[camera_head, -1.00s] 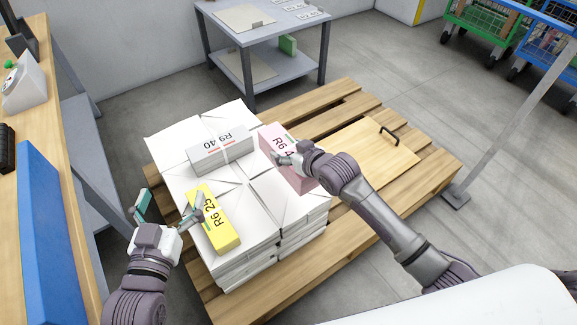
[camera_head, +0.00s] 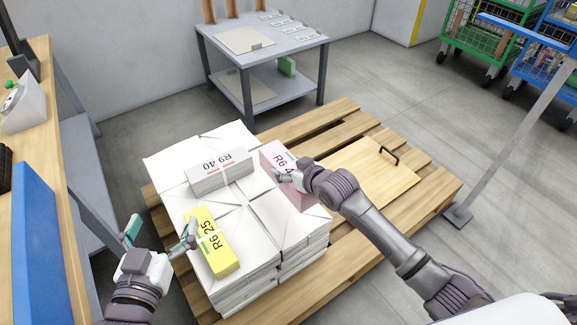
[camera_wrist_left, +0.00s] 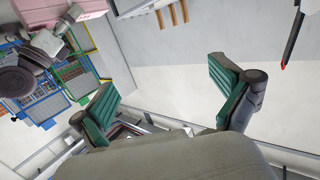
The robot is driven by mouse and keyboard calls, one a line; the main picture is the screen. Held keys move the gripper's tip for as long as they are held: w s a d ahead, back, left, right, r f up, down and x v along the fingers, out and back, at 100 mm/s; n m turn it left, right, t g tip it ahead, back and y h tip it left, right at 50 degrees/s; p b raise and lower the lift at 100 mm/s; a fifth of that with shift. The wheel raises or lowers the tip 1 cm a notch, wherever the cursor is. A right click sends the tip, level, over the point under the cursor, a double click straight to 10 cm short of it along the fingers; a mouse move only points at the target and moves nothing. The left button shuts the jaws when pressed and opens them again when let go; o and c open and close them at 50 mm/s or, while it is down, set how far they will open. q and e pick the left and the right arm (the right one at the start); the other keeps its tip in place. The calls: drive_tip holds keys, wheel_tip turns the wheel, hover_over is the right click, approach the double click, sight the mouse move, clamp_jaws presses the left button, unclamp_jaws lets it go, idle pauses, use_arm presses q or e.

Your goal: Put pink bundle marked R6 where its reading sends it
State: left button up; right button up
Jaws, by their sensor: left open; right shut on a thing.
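The pink bundle (camera_head: 272,160) marked R6, with a number beginning with 4, sits at the right side of the white paper stack (camera_head: 255,222). My right gripper (camera_head: 282,178) is shut on the pink bundle and hides part of its label. The pink bundle also shows at the top left of the left wrist view (camera_wrist_left: 88,8). My left gripper (camera_head: 160,232) is open and empty, left of the stack and near the yellow bundle (camera_head: 212,242) marked R6 25. Its two green-padded fingers are spread wide in the left wrist view (camera_wrist_left: 165,105).
A white bundle (camera_head: 220,175) marked R9 40 lies on the stack. The stack stands on a wooden pallet (camera_head: 350,225) with a handled board (camera_head: 372,172). A grey table (camera_head: 262,44) stands behind. Green (camera_head: 480,28) and blue (camera_head: 548,72) carts are at the back right. A wooden bench (camera_head: 40,150) borders the left.

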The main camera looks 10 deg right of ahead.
drive_tip(key=shift+r, duration=0.3)
drive_tip(key=shift+f, duration=0.3)
wheel_tip(320, 180, down, 3)
drive_tip(key=shift+b, duration=0.7)
wheel_tip(320, 180, down, 3)
drive_tip(key=shift+f+b, duration=0.15)
drive_tip(key=shift+b, duration=0.7)
use_arm(q)
drive_tip(key=s+r+t+h, duration=0.3)
drive_tip(key=r+t, duration=0.5)
drive_tip(key=r, duration=0.4)
drive_tip(key=shift+s+d+r+t, duration=0.25)
drive_tip(key=shift+d+r+t, duration=0.15)
drive_tip(key=shift+d, duration=0.05)
use_arm(e)
drive_tip(key=shift+f, duration=0.5)
use_arm(q)
drive_tip(key=shift+s+r+t+h+b, duration=0.4)
drive_tip(key=shift+s+r+t+b, duration=0.15)
drive_tip(key=shift+s+r, duration=0.2)
use_arm(e)
drive_tip(key=shift+f, duration=0.55)
drive_tip(key=o, duration=1.8)
drive_tip(key=shift+o, duration=0.5)
drive_tip(key=shift+f, duration=0.1)
